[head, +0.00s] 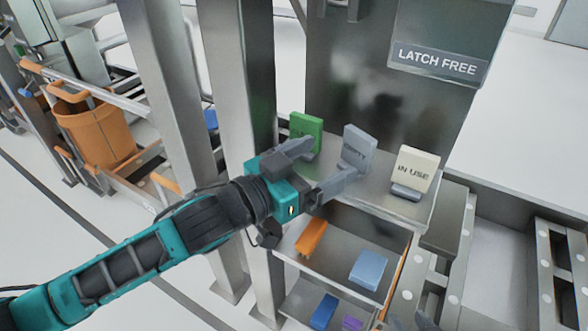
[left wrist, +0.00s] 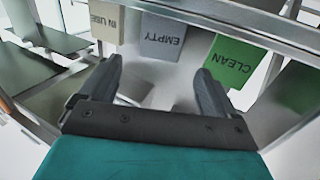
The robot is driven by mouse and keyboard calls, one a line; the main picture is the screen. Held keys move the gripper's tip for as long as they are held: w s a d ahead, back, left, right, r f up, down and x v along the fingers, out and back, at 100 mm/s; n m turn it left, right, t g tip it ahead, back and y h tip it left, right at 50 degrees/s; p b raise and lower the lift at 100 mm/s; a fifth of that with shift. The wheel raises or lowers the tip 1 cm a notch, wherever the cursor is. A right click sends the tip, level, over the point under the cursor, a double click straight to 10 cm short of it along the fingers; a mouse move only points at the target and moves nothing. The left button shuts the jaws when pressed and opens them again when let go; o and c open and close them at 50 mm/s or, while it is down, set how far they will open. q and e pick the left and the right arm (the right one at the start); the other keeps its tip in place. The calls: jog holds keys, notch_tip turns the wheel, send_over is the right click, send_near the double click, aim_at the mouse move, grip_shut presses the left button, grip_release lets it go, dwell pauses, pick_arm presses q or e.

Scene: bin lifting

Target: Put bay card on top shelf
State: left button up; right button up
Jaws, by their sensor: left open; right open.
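Three cards stand on the metal top shelf (head: 375,190): a green card (head: 306,131) reading CLEAN in the left wrist view (left wrist: 233,62), a grey EMPTY card (head: 358,148), and a cream IN USE card (head: 415,168) in a dark holder. My left gripper (head: 330,161) is open and empty over the shelf's left part. Its lower finger overlaps the EMPTY card's lower part in the head view; contact is unclear. In the left wrist view the EMPTY card (left wrist: 163,38) lies ahead, between the open fingers.
Below, an open drawer holds an orange block (head: 312,237) and a blue block (head: 368,270). A lower level has a dark blue block (head: 323,312) and a purple one (head: 352,323). Metal posts (head: 240,80) stand left of the shelf. A LATCH FREE sign (head: 437,62) hangs behind.

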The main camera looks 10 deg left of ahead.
pick_arm(q)
jog(key=v, duration=0.5)
jog(key=s+a+f+n+g+y, duration=0.1)
jog(key=s+a+f+n+y, duration=0.1)
jog(key=f, duration=0.9)
jog(key=s+a+f+n+g+y, duration=0.2)
jog(key=s+f+y, duration=0.4)
jog(key=f, duration=0.6)
jog(key=a+n, duration=0.1)
jog(key=a, duration=0.1)
jog(key=shift+s+a+f+y, duration=0.2)
jog(key=shift+s+a+y, duration=0.1)
jog(key=shift+s+a, duration=0.1)
